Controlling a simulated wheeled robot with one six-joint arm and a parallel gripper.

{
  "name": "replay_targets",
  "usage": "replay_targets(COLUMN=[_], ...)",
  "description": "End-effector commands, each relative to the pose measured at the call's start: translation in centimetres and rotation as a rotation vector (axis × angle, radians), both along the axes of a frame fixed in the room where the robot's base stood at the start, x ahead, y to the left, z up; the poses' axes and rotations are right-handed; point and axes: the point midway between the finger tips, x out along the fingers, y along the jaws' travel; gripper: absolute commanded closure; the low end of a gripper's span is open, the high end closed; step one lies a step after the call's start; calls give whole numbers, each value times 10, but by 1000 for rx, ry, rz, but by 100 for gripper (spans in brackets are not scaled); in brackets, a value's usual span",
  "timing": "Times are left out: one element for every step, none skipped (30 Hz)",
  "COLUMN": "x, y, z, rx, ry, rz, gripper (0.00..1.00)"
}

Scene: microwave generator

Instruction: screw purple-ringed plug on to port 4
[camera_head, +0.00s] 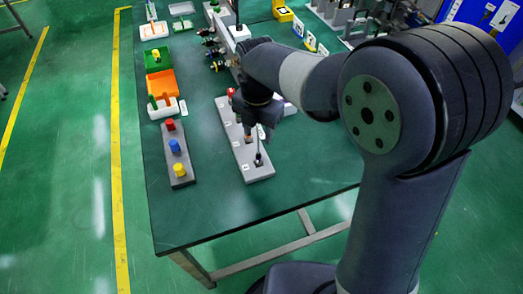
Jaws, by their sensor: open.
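A long grey board (262,174) with small white labels lies on the table; the label numbers are too small to read, so I cannot tell which is port 4. A dark upright piece (258,158) stands near its front end. A red-topped piece (231,92) stands near its far end. My gripper (256,138) points down over the front half of the board, with its jaws open, and hides part of it. A small brownish piece shows just below it; I cannot tell if they touch. No purple ring can be made out.
A grey block with red, blue and yellow knobs (175,147) lies left of the board. Green and orange bins (160,83) stand behind it. Several dark plug-like pieces (213,52) stick out of a white housing at the back. The table's front (215,215) is bare.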

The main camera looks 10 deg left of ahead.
Motion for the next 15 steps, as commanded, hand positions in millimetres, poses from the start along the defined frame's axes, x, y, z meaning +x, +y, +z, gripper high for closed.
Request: replay_targets(x=[-1,-1,-1,-1,-1,-1,-1,-1,-1,-1,-1,-1,-1,-1,-1], y=[-1,-1,-1,-1,-1,-1,-1,-1,-1,-1,-1,-1,-1,-1,-1], z=[-9,-14,-21,-27,-34,-42,-47,-53,-60,-66,-71,-76,-80,-84,-88], rx=[-3,-3,-3,-4,-4,-3,-3,-3,-3,-3,-4,-2,-2,-2,-2], ry=[4,4,4,5,5,4,5,4,4,4,5,3,3,3,2], rz=[-1,-2,-2,-3,-3,-3,-4,-4,-4,-4,-5,-5,-5,-5,-5], gripper=[55,55,55,55,55,55,55,55,55,55,55,55,55,55,55])
